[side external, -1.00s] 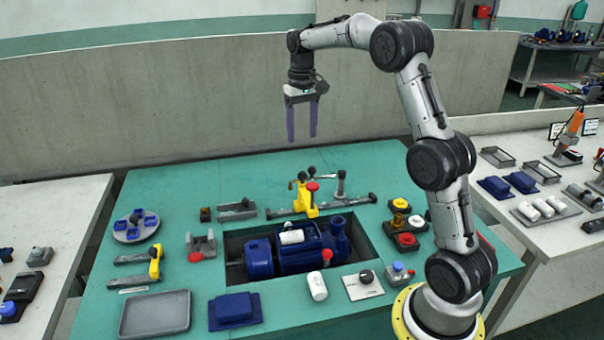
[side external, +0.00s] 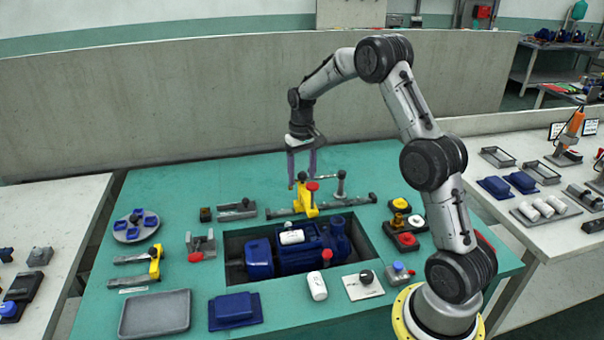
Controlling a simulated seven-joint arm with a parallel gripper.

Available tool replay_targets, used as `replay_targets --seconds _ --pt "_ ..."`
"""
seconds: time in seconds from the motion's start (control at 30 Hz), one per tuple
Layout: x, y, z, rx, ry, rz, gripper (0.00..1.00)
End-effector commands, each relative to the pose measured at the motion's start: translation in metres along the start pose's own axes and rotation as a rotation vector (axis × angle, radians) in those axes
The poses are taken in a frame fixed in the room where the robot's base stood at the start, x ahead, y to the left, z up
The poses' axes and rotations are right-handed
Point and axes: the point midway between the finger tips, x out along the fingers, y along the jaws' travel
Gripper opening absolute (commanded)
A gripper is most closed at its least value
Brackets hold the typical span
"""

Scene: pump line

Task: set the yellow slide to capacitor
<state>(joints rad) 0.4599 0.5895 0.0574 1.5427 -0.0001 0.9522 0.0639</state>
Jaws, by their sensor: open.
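A yellow carriage (side external: 306,199) with a red knob sits on a dark rail (side external: 350,201) behind the pump pit. A second yellow piece (side external: 155,262) straddles dark parallel bars (side external: 130,259) at the left of the table, with a small pale label plate (side external: 133,290) in front of it. I cannot tell which of the two is the slide, and no label can be read. My gripper (side external: 302,179) points down, open and empty, with its fingertips at the top of the yellow carriage in the picture. Contact cannot be told.
A blue motor pump (side external: 262,259) with a white cylinder (side external: 292,237) on it lies in the pit. Another white cylinder (side external: 317,286) stands in front. A grey tray (side external: 155,314) and a blue block (side external: 234,308) are at the front left. A round dish (side external: 136,226) stands at the left.

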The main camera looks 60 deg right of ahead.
Motion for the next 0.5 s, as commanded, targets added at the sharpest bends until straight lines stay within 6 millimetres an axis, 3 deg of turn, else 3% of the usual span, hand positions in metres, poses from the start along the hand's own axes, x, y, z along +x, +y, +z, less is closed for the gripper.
replay_targets --seconds 0.2,0.5 --pt "0.0002 0.0 0.0001 0.0 0.0 0.0 0.64" --pt "-0.0002 0.0 0.0 0.0 0.0 0.0 0.1"
